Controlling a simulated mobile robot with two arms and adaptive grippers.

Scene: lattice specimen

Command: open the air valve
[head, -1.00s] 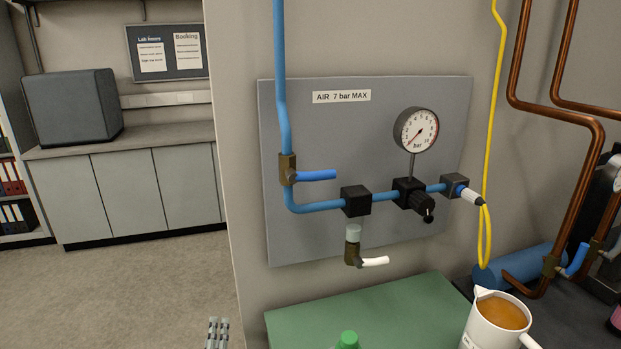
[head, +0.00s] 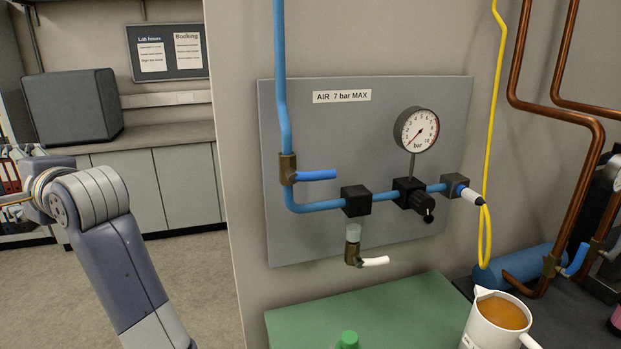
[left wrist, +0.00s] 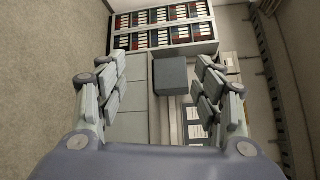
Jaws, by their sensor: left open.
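The air valve is a brass body (head: 287,168) on the vertical blue pipe at the left of the grey panel in the head view. Its blue lever (head: 316,175) points right, crosswise to the pipe. My left arm rises at the left of the head view, and my left gripper (head: 16,160) is at the left edge, far left of the valve and partly cut off. In the left wrist view my left gripper (left wrist: 160,92) has its fingers wide apart with nothing between them. The valve is not in that view. My right gripper does not show.
The panel labelled AIR 7 bar MAX (head: 341,97) carries a pressure gauge (head: 416,131) and a black regulator knob (head: 421,204). A lower valve has a white lever (head: 375,261). Open floor lies left of the wall edge.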

